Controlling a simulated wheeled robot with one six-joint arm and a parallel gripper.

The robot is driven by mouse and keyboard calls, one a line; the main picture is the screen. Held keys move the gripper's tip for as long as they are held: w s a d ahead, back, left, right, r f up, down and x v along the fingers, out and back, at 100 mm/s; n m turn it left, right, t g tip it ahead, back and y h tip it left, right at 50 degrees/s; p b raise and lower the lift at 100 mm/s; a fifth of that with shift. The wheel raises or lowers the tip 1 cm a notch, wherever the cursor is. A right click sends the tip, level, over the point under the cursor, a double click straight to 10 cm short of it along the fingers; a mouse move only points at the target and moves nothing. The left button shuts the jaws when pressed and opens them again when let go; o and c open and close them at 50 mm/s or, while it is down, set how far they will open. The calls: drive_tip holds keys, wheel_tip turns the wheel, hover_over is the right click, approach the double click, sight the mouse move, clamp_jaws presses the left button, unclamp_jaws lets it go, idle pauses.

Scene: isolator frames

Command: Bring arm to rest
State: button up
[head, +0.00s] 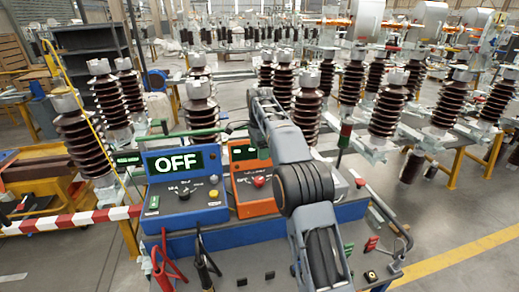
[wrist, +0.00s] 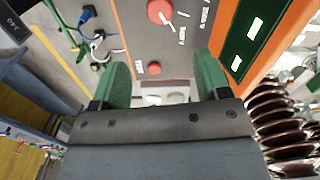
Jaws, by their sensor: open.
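My gripper (wrist: 163,82) is open and empty in the wrist view, its two green fingers wide apart. Between and beyond them is the face of the orange unit (wrist: 185,50), with a red knob (wrist: 160,11), a small red button (wrist: 154,68) and a green-framed display (wrist: 250,35). In the head view my grey arm (head: 290,150) rises over the bench and bends in front of the orange unit (head: 245,205), covering its right part. I cannot make out the gripper's fingers there.
A blue unit (head: 160,205) with a display reading OFF (head: 178,162) stands left of the orange one. Red (head: 165,262) and black (head: 203,260) leads hang in front. A red-and-white barrier (head: 70,221) is at left. Brown ribbed insulators (head: 283,85) stand behind. Floor (head: 470,260) is clear at right.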

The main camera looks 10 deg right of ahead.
wheel_tip(320, 180, down, 5)
drive_tip(key=n, duration=0.5)
drive_tip(key=shift+s+n, duration=0.1)
drive_tip(key=shift+n, duration=0.2)
drive_tip(key=shift+s+f+n, duration=0.25)
drive_tip(key=shift+s+n, duration=0.5)
drive_tip(key=shift+n, duration=0.05)
drive_tip(key=s+r+n+t, duration=0.1)
drive_tip(key=s+n, duration=0.3)
drive_tip(key=s, duration=1.1)
drive_tip(key=s+r+n+t, duration=0.1)
drive_tip(key=s+n+t, duration=0.2)
drive_tip(key=s, duration=1.3)
drive_tip(key=shift+s+r+n+t, duration=0.25)
drive_tip(key=shift+n+t, duration=0.15)
drive_tip(key=shift+n, duration=0.6)
